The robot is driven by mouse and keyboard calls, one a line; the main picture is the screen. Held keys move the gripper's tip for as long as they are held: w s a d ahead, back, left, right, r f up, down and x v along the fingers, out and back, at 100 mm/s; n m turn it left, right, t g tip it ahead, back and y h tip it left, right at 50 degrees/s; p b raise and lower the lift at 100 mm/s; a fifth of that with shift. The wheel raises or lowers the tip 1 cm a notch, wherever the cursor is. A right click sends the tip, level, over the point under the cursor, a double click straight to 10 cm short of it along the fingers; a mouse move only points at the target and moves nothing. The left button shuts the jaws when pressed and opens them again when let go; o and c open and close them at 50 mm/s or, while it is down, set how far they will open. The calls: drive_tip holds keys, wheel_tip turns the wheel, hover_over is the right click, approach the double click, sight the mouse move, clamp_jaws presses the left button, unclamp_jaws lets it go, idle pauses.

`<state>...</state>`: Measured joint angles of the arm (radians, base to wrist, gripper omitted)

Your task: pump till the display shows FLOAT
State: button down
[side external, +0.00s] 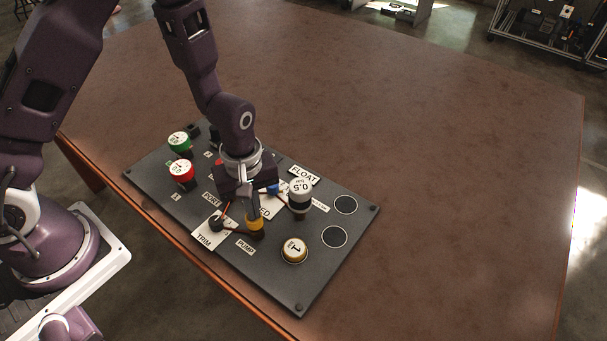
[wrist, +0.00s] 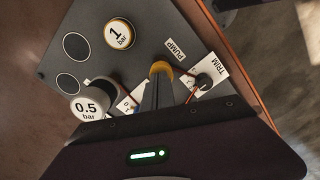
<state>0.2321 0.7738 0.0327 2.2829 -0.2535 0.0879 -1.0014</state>
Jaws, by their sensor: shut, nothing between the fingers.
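The pump (side external: 256,226) is a yellow-topped button beside the PUMP label (side external: 245,247) at the panel's near edge. My gripper (side external: 253,210) is shut and empty, pointing down with its fingertips at the yellow top; whether they press it I cannot tell. In the wrist view the yellow top (wrist: 161,67) shows at the tips of the fingers. A white plate reading FLOAT (side external: 304,174) is at the panel's far side. I cannot tell which is the display.
The dark panel (side external: 300,283) lies on a brown table (side external: 430,150). A white 0.5 bar piece (side external: 300,191) stands right of my gripper; a 1 bar piece (side external: 294,249) is nearer.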

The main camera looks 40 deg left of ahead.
drive_tip(key=shift+r, duration=0.4)
wheel_tip(320, 180, up, 20)
drive_tip(key=s+a+f+m+t+h, duration=0.1)
drive_tip(key=s+a+m+t, duration=0.15)
drive_tip(key=m, duration=0.25)
drive_tip(key=s+a+r+m+t+y, duration=0.1)
drive_tip(key=s+a+r+m+t, duration=0.2)
drive_tip(key=s+r+m, duration=0.3)
drive_tip(key=s+r, duration=0.3)
drive_tip(key=s, duration=0.3)
drive_tip(key=shift+a+r+m, duration=0.25)
drive_tip(key=shift+r+m, duration=0.05)
